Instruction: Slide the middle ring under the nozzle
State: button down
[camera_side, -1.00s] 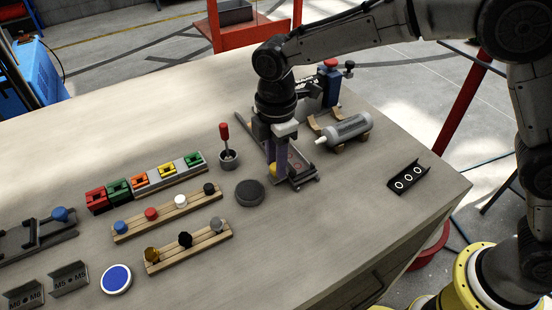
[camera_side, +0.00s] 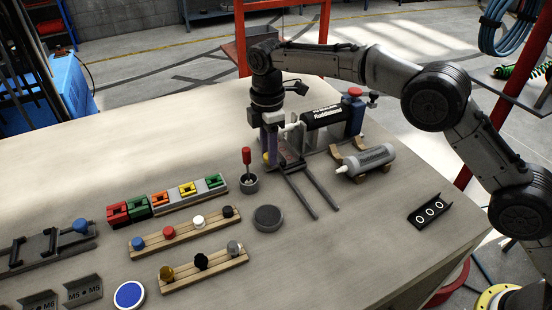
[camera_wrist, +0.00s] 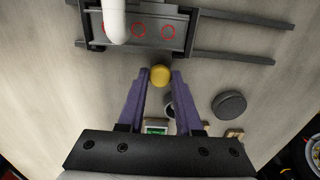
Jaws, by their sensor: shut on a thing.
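A dark sliding plate (camera_wrist: 180,42) carries three red rings in a row. In the wrist view the white nozzle (camera_wrist: 115,22) overlaps the left ring (camera_wrist: 106,29); the middle ring (camera_wrist: 139,30) shows clear just right of it, and the right ring (camera_wrist: 168,32) is also clear. My gripper (camera_wrist: 160,76) is shut on the yellow knob (camera_wrist: 161,72) at the plate's near edge. In the side view my gripper (camera_side: 270,155) and the plate (camera_side: 291,161) are at the far end of the rails (camera_side: 315,190). The nozzle joins a black cartridge (camera_side: 323,117).
A grey cartridge (camera_side: 368,160) lies on a wooden cradle right of the rails. A dark round puck (camera_side: 268,218) and a red-handled stick in a cup (camera_side: 248,180) stand to the left. A black bracket with white rings (camera_side: 430,212) lies at right.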

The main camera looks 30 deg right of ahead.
jog(key=shift+w+r, duration=0.15)
jog(key=shift+w, duration=0.45)
jog(key=c, duration=0.6)
grip_release()
jog(key=shift+r, duration=3.7)
